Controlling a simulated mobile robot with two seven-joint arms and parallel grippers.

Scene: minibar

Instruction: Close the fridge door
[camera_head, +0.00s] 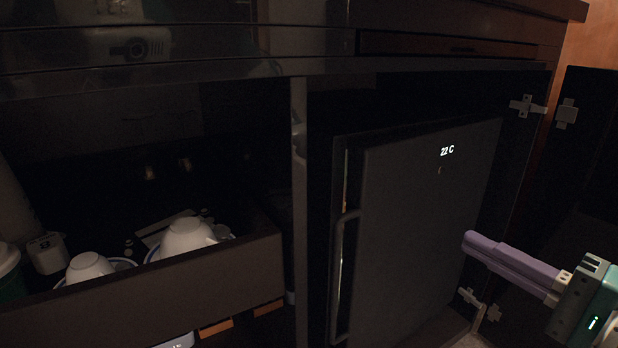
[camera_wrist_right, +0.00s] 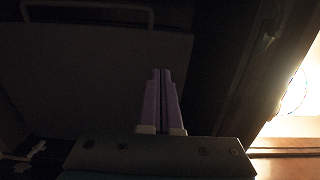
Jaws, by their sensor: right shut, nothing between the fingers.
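The fridge door (camera_head: 425,220) is a dark flat panel with a "22 C" display near its top right. It stands in the right cabinet bay, and a narrow lit gap shows along its left edge, so it looks slightly ajar. A grey bar handle (camera_head: 343,275) is at that left side. My right gripper (camera_head: 468,242) comes in from the right with its purple fingers shut and empty, in front of the door's right part. I cannot tell if the fingertips touch the door. The fingers also show in the right wrist view (camera_wrist_right: 158,75). My left gripper is out of view.
A drawer (camera_head: 230,272) is pulled out on the left, with white cups (camera_head: 187,238) in it. A dark cabinet door (camera_head: 595,140) stands open on the right, on metal hinges (camera_head: 527,106). A counter edge runs above.

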